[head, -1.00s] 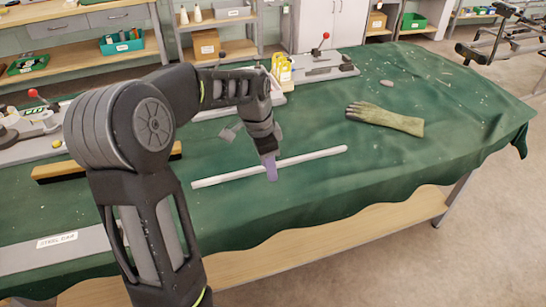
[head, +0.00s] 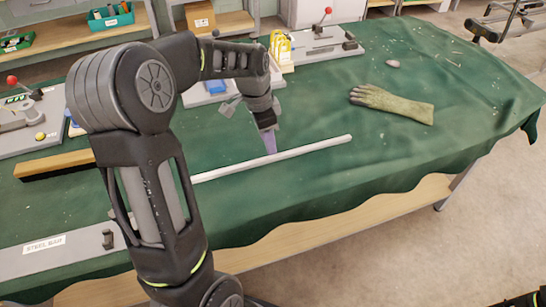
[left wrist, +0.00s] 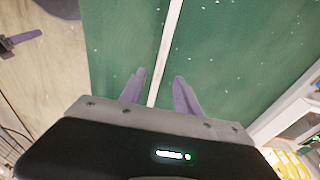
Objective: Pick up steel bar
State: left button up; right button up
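The steel bar (head: 315,147) is a long, pale, thin rod lying slantwise on the green cloth; my left arm hides its left end in the head view. My left gripper (head: 268,140) points down at the bar's middle, its purple fingertips close to the bar. In the left wrist view the two fingers (left wrist: 160,90) are spread apart, with the bar (left wrist: 167,50) running between them. Whether they touch it cannot be told. A purple-tipped dark part (left wrist: 20,38) at the left wrist view's edge may be my right gripper; its state is unclear.
The green-covered table (head: 400,150) has a grey strip labelled STEEL BAR (head: 44,245) at front left. A wood-backed brush (head: 60,163) lies left of my arm. A greenish glove (head: 392,103) lies right, beyond the bar. Fixtures with red-knobbed levers (head: 318,38) stand at the back.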

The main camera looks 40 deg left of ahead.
aim_at(272, 157)
pick_arm(q)
jog(key=shift+f, duration=0.35)
jog(key=shift+d+f, duration=0.1)
jog(key=f, duration=0.3)
jog(key=w+f+p, duration=0.1)
jog(key=f, duration=0.1)
jog(key=shift+d, duration=0.25)
jog(key=shift+r, duration=0.1)
grip_shut()
dwell(0.4)
dwell(0.9)
